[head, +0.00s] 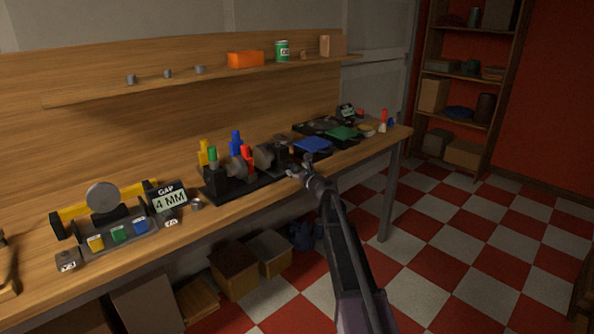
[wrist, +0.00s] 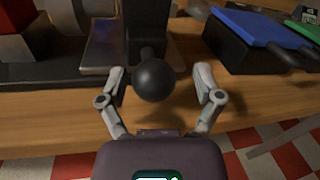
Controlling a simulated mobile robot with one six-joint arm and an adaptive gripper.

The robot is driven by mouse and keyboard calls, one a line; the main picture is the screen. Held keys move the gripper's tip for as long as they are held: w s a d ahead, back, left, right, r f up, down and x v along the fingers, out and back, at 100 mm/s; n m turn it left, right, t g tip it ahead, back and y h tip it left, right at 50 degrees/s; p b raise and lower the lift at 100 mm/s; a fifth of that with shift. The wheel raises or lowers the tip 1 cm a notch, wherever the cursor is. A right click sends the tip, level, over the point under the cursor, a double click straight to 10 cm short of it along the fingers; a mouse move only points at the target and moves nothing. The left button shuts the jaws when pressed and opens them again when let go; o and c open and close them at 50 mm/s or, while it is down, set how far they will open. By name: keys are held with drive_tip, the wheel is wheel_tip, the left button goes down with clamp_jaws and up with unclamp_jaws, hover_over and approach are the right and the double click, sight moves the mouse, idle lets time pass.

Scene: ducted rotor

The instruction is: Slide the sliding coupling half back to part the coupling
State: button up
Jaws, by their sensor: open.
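The coupling rig stands on a black base (head: 240,188) at the middle of the workbench. Its grey round coupling parts (head: 263,157) sit on the right part of the rig; which one slides, and any gap between them, I cannot tell. In the wrist view a black ball knob (wrist: 155,82) sticks out toward me from a dark upright post (wrist: 146,25) beside a metal plate (wrist: 100,50). My gripper (head: 293,170) is at the rig's right end. In the wrist view its open fingers (wrist: 160,75) stand on either side of the knob, with gaps showing.
A blue-topped black box (wrist: 248,35) is close to the right of my fingers. A sign reading GAP 4 MM (head: 169,197) stands left of the rig. Red, blue, yellow and green upright pieces rise on the rig's left. The bench's front edge (wrist: 60,128) lies below my fingers.

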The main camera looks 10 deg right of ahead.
drive_tip(key=shift+s, duration=0.2)
drive_tip(key=v, duration=1.1)
drive_tip(key=shift+s, duration=0.3)
drive_tip(key=shift+d, duration=0.1)
drive_tip(key=s+a+f+n+g+y, duration=0.1)
drive_tip(key=s+a+f+n+g, duration=0.45)
drive_tip(key=s+a+n, duration=0.35)
drive_tip(key=s+a+f+n+g, duration=0.5)
drive_tip(key=s+f+n, duration=0.2)
drive_tip(key=n, duration=0.3)
drive_tip(key=s+d+f+n+g+h, duration=0.25)
drive_tip(key=s+n, duration=0.25)
drive_tip(key=s, duration=0.3)
drive_tip(key=s+d+f+n+g+h, duration=0.2)
drive_tip(key=s+f+n+g+h, duration=0.3)
drive_tip(key=s, duration=0.4)
wheel_tip(320, 180, up, 25)
drive_tip(key=n+t+p, duration=0.1)
drive_tip(key=p, duration=2.2)
drive_tip(key=shift+y+p, duration=0.35)
drive_tip(key=shift+p, duration=0.05)
